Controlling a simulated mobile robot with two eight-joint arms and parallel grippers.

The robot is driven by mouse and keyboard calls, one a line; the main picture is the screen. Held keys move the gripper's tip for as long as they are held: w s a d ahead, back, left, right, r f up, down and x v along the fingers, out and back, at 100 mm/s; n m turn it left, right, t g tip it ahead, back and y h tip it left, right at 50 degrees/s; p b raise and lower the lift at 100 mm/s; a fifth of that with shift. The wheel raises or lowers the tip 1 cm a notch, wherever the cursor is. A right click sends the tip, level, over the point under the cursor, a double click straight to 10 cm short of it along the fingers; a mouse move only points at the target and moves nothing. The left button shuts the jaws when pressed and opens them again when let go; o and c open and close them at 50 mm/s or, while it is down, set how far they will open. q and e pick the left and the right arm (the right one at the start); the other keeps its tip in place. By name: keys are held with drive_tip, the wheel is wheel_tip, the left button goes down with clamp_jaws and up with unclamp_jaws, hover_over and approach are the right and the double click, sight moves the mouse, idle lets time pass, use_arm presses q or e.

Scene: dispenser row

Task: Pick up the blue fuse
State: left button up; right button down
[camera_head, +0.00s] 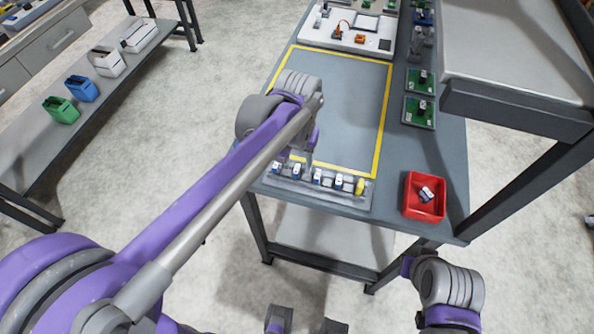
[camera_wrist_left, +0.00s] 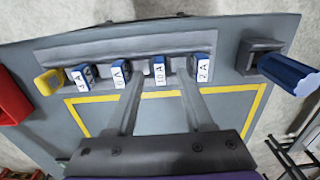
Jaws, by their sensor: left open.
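A grey rack (camera_head: 330,198) lies along the near edge of the table. It holds several blue fuses with white labels, in a row. In the left wrist view, one fuse (camera_wrist_left: 160,70) reads 10 A and another (camera_wrist_left: 203,68) reads 2 A. Two more fuses stand to the left, the outer one (camera_wrist_left: 82,77) beside a yellow piece (camera_wrist_left: 48,82). My left gripper (camera_wrist_left: 162,90) is open and empty, with its fingertips on either side of the 10 A fuse in that view. I cannot tell whether they touch it. My right gripper is not visible, only part of that arm.
A red bin (camera_head: 411,206) with a blue and white piece (camera_head: 427,194) stands right of the rack. A blue ribbed cylinder (camera_wrist_left: 288,73) sits by a dark holder (camera_wrist_left: 247,58). A yellow-outlined area (camera_head: 345,95) behind the rack is clear. A raised shelf (camera_head: 515,50) overhangs the right side.

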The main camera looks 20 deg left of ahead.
sight(297, 168)
use_arm(q)
drive_tip(key=shift+f, duration=0.35)
clamp_jaws()
idle(0.3)
wheel_tip(297, 168, up, 10)
drive_tip(key=shift+p, duration=0.3)
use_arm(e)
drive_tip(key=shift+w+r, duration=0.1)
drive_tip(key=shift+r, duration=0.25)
